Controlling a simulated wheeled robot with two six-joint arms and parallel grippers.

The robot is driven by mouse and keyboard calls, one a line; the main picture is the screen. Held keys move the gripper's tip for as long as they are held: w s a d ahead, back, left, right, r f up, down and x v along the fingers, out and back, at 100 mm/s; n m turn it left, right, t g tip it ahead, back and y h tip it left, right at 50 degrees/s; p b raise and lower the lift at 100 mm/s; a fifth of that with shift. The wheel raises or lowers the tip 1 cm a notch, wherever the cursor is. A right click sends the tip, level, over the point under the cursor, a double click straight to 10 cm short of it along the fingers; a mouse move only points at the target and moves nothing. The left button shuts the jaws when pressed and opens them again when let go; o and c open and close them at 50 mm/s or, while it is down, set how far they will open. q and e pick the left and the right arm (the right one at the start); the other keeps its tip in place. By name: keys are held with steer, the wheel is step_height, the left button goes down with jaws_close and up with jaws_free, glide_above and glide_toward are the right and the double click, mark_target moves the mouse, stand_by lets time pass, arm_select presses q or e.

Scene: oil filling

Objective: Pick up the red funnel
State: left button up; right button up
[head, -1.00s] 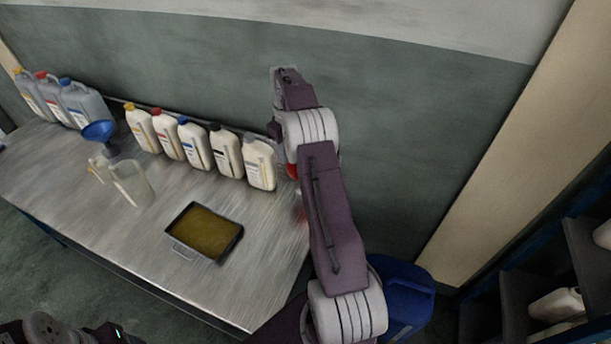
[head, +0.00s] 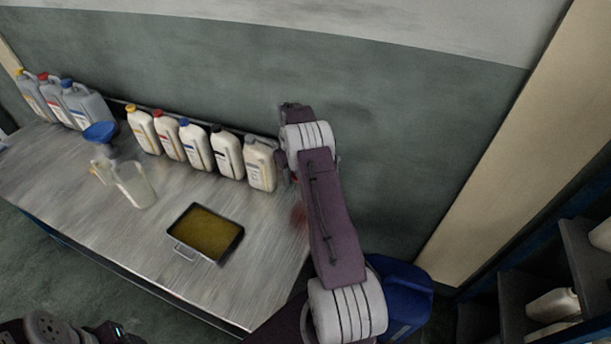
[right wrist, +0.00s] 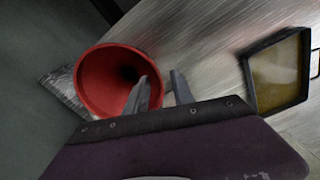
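The red funnel (right wrist: 105,80) shows in the right wrist view with its wide mouth facing the camera and a dark hole inside. My right gripper (right wrist: 160,76) is open, its two fingers apart at the funnel's right rim. The left-hand finger overlaps the mouth in the picture; the other is outside the rim. I cannot tell whether either touches. In the head view my right arm hides nearly all of the funnel, with a red reflection on the table beside the arm. My left gripper's fingers are not in view; only part of my left arm shows at the bottom left.
The metal table (head: 100,205) holds a tray of brown-yellow oil (head: 207,232), which also shows in the right wrist view (right wrist: 277,75). A blue funnel (head: 100,132) and a clear jug (head: 134,185) stand at the left. Several bottles (head: 196,147) line the wall. A blue container (head: 405,290) is below right.

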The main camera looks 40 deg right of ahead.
jaws_close()
stand_by(1.4)
